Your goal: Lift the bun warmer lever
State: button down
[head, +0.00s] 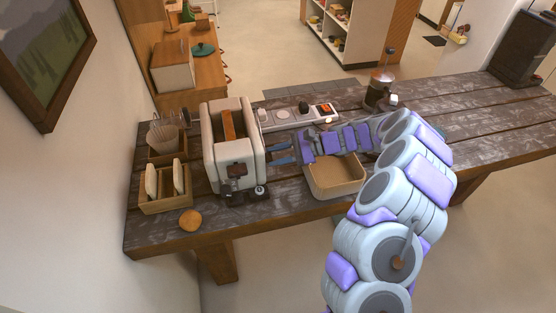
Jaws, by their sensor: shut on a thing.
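The bun warmer (211,160) is a cream, toaster-like box with slots in its top, standing on the left part of the dark wooden table. A brown piece (228,124) shows in its slot. A dark panel and small knobs are on its near end. My gripper (271,154) comes in from the right, with its two blue fingers at the warmer's right side. It is shut on the lever there; the lever itself is too small and covered to make out, so its height cannot be told.
A tan basket (337,193) stands just below my gripper. A power strip (297,115) lies behind it. A wooden rack with slices (165,202) and a round bun (190,220) are left of the warmer. A coffee grinder (379,91) stands behind my arm. The table's right part is mostly clear.

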jog(key=shift+w+f+n+b, duration=0.15)
jog(key=shift+f+n+b, duration=0.15)
jog(key=shift+b, duration=0.2)
jog(key=c, duration=0.8)
grip_release()
jog(key=shift+a, duration=0.1)
jog(key=shift+o, duration=0.2)
jog(key=s+p+v, duration=0.1)
jog(key=v, duration=1.6)
jog(key=shift+w+d, duration=0.3)
jog(key=shift+w, duration=0.05)
jog(key=shift+f, duration=0.1)
